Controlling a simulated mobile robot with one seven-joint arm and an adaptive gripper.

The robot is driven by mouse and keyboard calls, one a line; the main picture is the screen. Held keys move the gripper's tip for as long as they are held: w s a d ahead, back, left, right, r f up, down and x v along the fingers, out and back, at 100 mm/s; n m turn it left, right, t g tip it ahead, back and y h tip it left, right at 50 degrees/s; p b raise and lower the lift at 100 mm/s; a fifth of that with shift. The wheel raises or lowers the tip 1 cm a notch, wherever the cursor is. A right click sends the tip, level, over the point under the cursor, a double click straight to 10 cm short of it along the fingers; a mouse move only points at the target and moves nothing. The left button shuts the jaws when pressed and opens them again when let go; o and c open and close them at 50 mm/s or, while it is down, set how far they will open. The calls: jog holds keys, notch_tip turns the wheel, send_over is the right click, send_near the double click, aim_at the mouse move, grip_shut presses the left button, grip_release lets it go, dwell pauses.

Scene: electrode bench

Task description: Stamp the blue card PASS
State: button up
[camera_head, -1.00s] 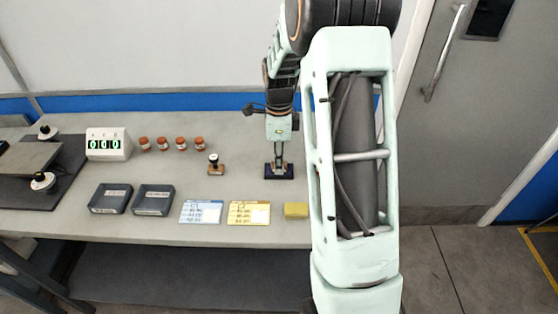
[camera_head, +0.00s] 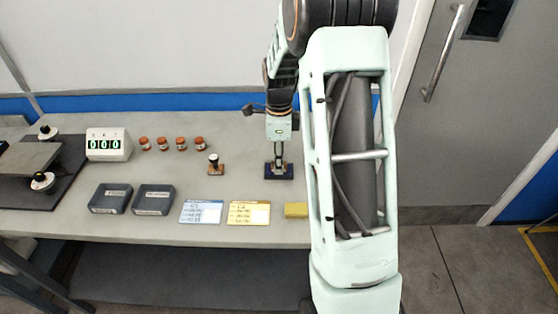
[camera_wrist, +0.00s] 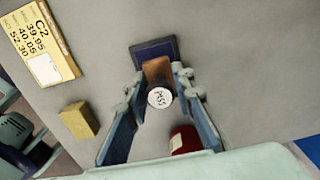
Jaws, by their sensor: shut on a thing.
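The blue card (camera_head: 201,211) lies flat on the bench, left of the yellow card (camera_head: 249,212). My gripper (camera_head: 280,160) points down over the dark blue ink pad (camera_head: 271,175), right of and behind the cards. In the wrist view, my gripper (camera_wrist: 160,92) is shut on a stamp with a white round top (camera_wrist: 160,98) that appears to read PASS and a brown block below. The stamp is over the ink pad (camera_wrist: 150,50); whether it touches the pad is unclear. A second stamp (camera_head: 214,163) stands to the left.
A yellow block (camera_head: 296,209) lies right of the yellow card. Two dark trays (camera_head: 152,200) stand left of the blue card. Several brown jars (camera_head: 163,144) and a counter display (camera_head: 108,144) stand behind. A red object (camera_wrist: 183,138) is near my fingers in the wrist view.

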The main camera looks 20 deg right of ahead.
jog(key=shift+r+p, duration=2.35)
jog(key=shift+r, duration=1.2)
jog(key=shift+f, duration=0.1)
